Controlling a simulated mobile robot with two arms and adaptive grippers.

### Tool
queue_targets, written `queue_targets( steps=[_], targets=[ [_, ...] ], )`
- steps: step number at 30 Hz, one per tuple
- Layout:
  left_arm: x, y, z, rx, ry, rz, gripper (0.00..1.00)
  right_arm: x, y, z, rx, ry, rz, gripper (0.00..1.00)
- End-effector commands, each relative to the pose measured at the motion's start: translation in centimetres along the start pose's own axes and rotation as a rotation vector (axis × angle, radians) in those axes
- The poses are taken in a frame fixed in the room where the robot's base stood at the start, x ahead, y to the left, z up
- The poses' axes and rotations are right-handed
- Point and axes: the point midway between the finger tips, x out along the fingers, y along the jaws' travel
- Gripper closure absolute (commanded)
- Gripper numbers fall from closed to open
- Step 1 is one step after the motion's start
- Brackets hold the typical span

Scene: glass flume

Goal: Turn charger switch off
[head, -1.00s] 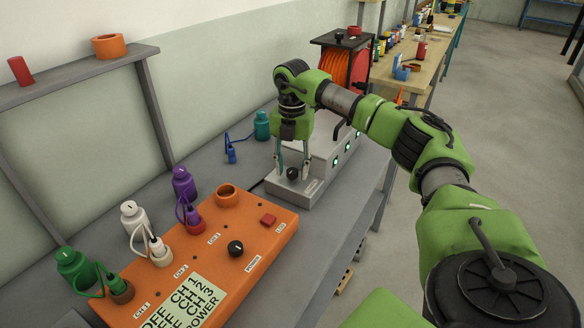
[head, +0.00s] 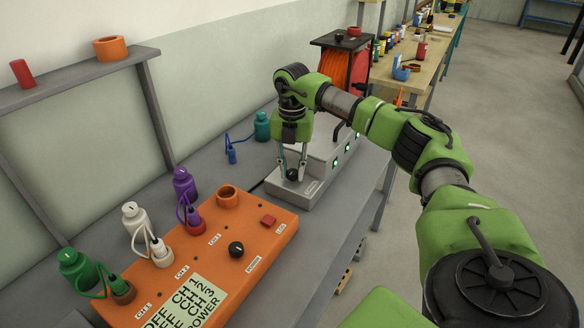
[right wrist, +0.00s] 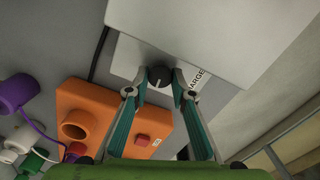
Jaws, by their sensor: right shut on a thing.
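The charger (head: 325,160) is a light grey box on the bench, with several green-lit indicators along its side. Its switch, a black round knob (head: 292,174) with a pale pointer line, sits on the low front ledge. In the right wrist view the knob (right wrist: 158,77) lies between my fingertips, with the partly hidden charger label (right wrist: 196,82) beside it. My right gripper (head: 292,176) points down and is shut on the knob; it also shows in the right wrist view (right wrist: 159,80). My left gripper is not in view.
An orange panel (head: 215,275) with its own black knob (head: 236,249) and a red button (head: 268,221) lies just in front. A teal bottle (head: 262,126) and an orange reel (head: 345,70) stand farther back.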

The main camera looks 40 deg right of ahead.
Motion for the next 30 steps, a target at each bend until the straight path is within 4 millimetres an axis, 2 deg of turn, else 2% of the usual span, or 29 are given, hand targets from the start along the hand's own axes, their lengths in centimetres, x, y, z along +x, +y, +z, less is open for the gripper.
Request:
queue_targets(
  steps=[12,30],
  targets=[
    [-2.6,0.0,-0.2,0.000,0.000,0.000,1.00,-0.3,-0.1,0.1,-0.356,0.000,0.000,0.99],
    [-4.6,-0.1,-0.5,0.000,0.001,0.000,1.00,-0.2,-0.3,0.3,-0.925,-0.003,0.000,0.99]
  ],
)
